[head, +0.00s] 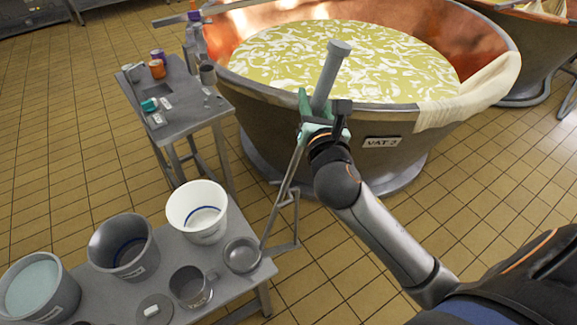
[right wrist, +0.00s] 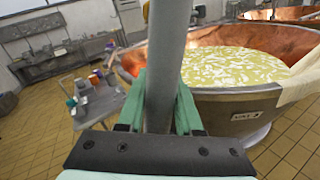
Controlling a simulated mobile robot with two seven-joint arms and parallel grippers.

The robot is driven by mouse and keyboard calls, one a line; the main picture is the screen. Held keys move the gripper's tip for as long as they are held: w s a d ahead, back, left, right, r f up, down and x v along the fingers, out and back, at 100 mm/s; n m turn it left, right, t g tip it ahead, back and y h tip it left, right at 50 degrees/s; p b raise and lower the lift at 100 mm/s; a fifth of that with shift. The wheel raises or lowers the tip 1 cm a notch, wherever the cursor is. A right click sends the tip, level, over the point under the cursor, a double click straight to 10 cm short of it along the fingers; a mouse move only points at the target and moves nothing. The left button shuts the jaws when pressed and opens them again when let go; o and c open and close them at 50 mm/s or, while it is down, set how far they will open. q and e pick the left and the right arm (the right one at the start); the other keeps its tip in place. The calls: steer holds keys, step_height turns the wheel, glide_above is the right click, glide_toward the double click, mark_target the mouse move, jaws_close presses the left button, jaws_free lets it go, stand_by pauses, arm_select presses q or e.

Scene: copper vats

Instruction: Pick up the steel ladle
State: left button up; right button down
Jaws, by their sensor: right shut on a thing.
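The steel ladle has a thick grey grip (head: 331,75), a thin rod and a round bowl (head: 242,256). My right gripper (head: 320,122) is shut on the lower part of the thick grip, above the rod. In the right wrist view the grip (right wrist: 163,80) stands between the green fingers of my right gripper (right wrist: 160,105). The ladle leans, with its grip up in front of the vat and its bowl over the right end of the near steel table. I cannot tell whether the bowl touches the table. My left gripper is not in view.
A copper vat (head: 335,125) labelled VAT 2 stands behind the gripper, with cloth (head: 470,95) over its rim. The near table (head: 222,280) holds a white bucket (head: 197,212), grey buckets and a steel jug (head: 190,287). A small side table (head: 185,112) stands left of the vat.

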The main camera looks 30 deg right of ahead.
steer(key=shift+r, duration=0.1)
stand_by(0.8)
step_height(320, 180, up, 17)
steer(key=p, duration=0.6)
stand_by(0.4)
